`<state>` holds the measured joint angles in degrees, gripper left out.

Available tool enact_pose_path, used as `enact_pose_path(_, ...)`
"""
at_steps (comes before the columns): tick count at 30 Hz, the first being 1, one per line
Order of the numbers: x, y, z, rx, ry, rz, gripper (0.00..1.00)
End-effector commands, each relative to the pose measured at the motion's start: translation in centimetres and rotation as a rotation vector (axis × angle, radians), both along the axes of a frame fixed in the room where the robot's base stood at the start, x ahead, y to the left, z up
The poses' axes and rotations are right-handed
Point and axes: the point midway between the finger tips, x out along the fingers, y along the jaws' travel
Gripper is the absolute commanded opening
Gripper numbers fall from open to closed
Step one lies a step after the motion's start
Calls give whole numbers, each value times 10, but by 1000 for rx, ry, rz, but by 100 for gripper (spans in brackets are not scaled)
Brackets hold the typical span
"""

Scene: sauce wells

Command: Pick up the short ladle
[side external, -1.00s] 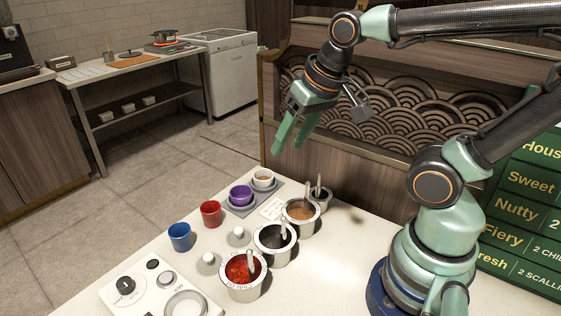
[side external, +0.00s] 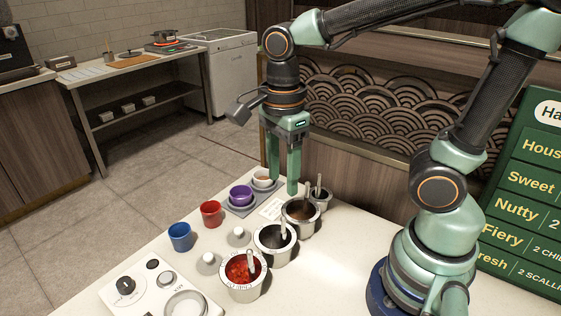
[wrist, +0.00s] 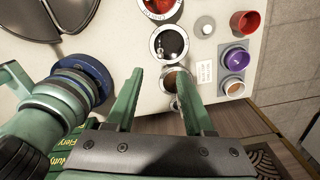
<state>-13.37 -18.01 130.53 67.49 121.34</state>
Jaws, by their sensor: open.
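Metal ladles stand with handles up in a row of silver sauce wells. One ladle (side external: 250,260) is in the red sauce well (side external: 243,288), one (side external: 283,229) in the dark sauce well (side external: 275,255), one (side external: 309,209) in the brown sauce well (side external: 299,231). Another handle (side external: 318,184) rises from the smallest well (side external: 323,203) at the far end. I cannot tell which ladle is the short one. My gripper (side external: 283,186) points down, open and empty, above the far end of the row. In the wrist view its fingers (wrist: 160,76) appear either side of the brown well (wrist: 174,78).
A blue cup (side external: 180,238) and a red cup (side external: 211,213) stand left of the wells. A purple cup (side external: 241,195) and a white cup sit on a grey tray (side external: 238,212).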

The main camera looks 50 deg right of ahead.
Motion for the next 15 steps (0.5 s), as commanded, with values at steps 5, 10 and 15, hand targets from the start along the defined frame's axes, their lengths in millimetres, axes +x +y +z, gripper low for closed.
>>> enact_pose_path(5,-1,0,-29,-2,7,-2,53)
enact_pose_path(10,-1,0,-54,-1,6,-1,53)
enact_pose_path(15,-1,0,-65,0,2,-1,53)
